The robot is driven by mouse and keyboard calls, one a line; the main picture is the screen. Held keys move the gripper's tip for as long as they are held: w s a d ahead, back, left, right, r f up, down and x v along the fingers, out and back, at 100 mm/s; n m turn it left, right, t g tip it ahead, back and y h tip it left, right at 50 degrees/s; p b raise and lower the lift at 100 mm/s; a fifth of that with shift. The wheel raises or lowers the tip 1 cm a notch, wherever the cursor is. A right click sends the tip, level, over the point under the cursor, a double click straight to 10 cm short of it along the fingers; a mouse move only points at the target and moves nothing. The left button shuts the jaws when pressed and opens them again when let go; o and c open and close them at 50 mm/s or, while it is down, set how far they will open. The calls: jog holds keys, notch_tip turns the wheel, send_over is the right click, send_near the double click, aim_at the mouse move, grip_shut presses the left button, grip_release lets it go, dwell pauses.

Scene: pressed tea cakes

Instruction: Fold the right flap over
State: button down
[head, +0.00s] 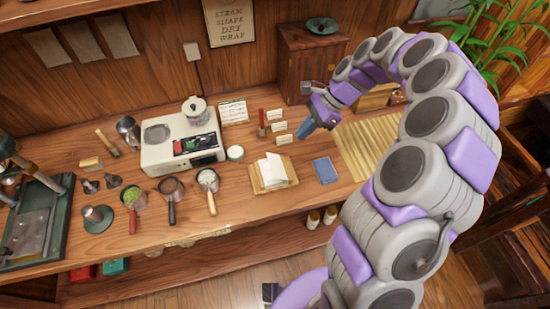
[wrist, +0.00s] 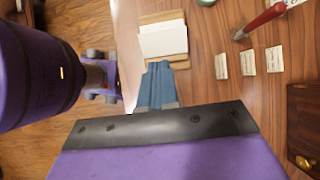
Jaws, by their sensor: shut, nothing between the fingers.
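A white paper wrapper (head: 271,171) lies on a light wooden board (head: 258,188) near the front edge of the bench. In the head view part of the paper stands up in a raised fold; I cannot tell clearly which flap is the right one. The wrapper also shows in the wrist view (wrist: 163,40), mostly flat and pale. My gripper (head: 303,132), with blue fingers, hangs above the bench, behind and to the right of the wrapper and apart from it. In the wrist view my gripper (wrist: 158,82) has its fingers together and empty.
A blue flat packet (head: 325,171) lies right of the board, beside a slatted mat (head: 362,145). Small label cards (head: 280,127) and a red-handled tool (head: 262,122) stand behind. A white scale (head: 182,145) and several handled cups, one with green contents (head: 133,197), are left.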

aim_at(273, 166)
jog(key=b+x, duration=0.4)
jog(key=x, duration=1)
jog(key=shift+a+r+p, duration=0.1)
jog(key=shift+r+p, duration=0.1)
jog(key=shift+p, duration=0.5)
jog(key=shift+s+a+h+p, duration=0.15)
jog(key=shift+h+p, duration=0.25)
jog(key=shift+p, duration=0.75)
jog(key=h+p, duration=0.1)
jog(key=p, duration=0.3)
jog(key=shift+a+f+t+h, duration=0.15)
jog(key=shift+a+t+h, duration=0.25)
jog(key=h+p, duration=0.1)
jog(key=f+p, duration=0.1)
jog(key=p, duration=0.1)
jog(key=shift+s+a+h, duration=0.15)
jog(key=shift+a+h, duration=0.25)
jog(key=shift+a+f+t+h+p, duration=0.2)
jog(key=shift+f+t+h+p, duration=0.2)
jog(key=shift+p, duration=0.55)
